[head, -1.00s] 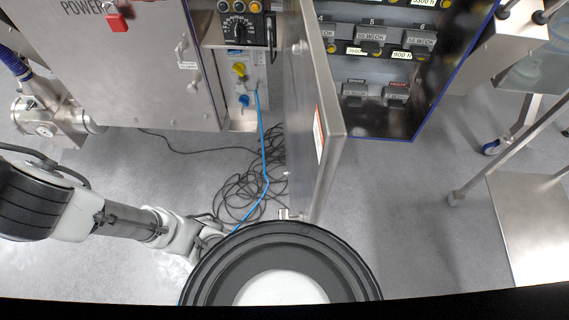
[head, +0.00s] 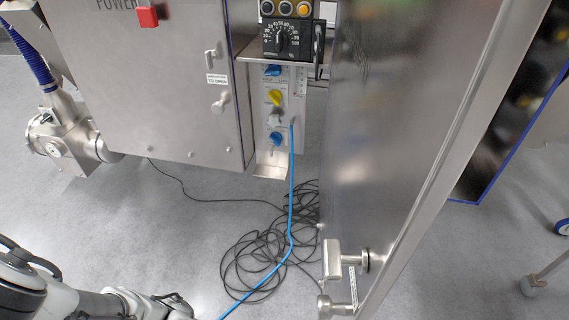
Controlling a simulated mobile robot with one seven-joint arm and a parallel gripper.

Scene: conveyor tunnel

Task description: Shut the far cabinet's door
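A tall brushed-steel cabinet door (head: 400,130) stands wide open on the right, seen at a steep angle. A latch handle (head: 345,260) is on the face turned to the left, near the door's lower end in the picture. A second knob-like fitting (head: 337,305) sits below it. Behind the door, the dark interior panel with a blue edge (head: 480,170) shows only in part, and the door hides most of it. My arm enters at the lower left, apart from the door. My gripper is outside the picture.
A steel POWER cabinet (head: 150,80) stands at the left, with a control box (head: 290,40) beside it. A blue hose (head: 291,180) and tangled black cables (head: 260,255) lie on the floor left of the door.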

